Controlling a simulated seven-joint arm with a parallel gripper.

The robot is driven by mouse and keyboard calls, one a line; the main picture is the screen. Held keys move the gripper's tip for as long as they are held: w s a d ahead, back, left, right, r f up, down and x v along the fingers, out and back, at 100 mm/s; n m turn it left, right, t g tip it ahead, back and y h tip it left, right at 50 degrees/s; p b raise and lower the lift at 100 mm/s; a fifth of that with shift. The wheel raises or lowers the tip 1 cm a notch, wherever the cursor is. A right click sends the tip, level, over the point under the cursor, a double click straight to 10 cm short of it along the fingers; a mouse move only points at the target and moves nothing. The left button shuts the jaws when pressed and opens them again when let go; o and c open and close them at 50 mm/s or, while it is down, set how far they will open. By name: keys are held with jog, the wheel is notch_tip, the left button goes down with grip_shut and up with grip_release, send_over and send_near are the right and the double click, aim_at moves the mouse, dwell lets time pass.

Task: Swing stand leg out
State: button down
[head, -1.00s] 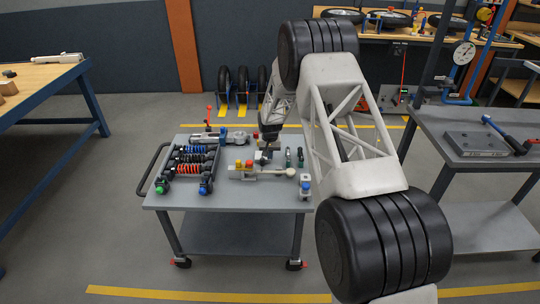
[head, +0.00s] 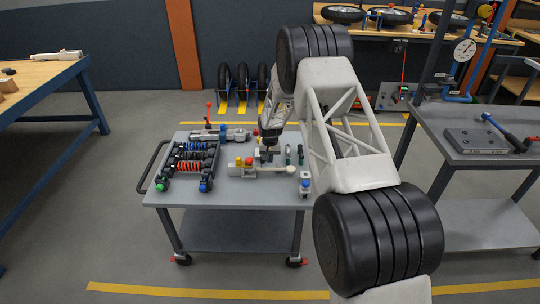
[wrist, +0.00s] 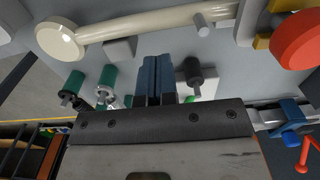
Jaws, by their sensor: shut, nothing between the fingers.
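The stand leg appears to be the cream rod with a rounded end (head: 280,169). It lies sideways at the front of the cart's fixture, its round end to the right. In the wrist view the cream rod (wrist: 150,24) runs across the top, its round end at upper left. My gripper (head: 268,149) is over the cart, just behind the rod in the head view. Its blue-grey fingers (wrist: 157,75) are together and empty in the wrist view. A gap shows between the fingertips and the rod. Whether they are at the same height, I cannot tell.
The grey cart top (head: 235,198) is clear at the front. A rack of coloured springs (head: 190,166) stands left. Red and yellow knobs (head: 244,162) sit by the rod's left end. Green-handled parts (wrist: 105,78) stand near my fingers. A blue-based part (head: 305,185) is at right.

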jog(key=shift+f, duration=2.05)
jog(key=shift+s, duration=0.1)
jog(key=shift+s, duration=0.85)
jog(key=shift+s+d, duration=0.1)
jog(key=shift+s, duration=0.35)
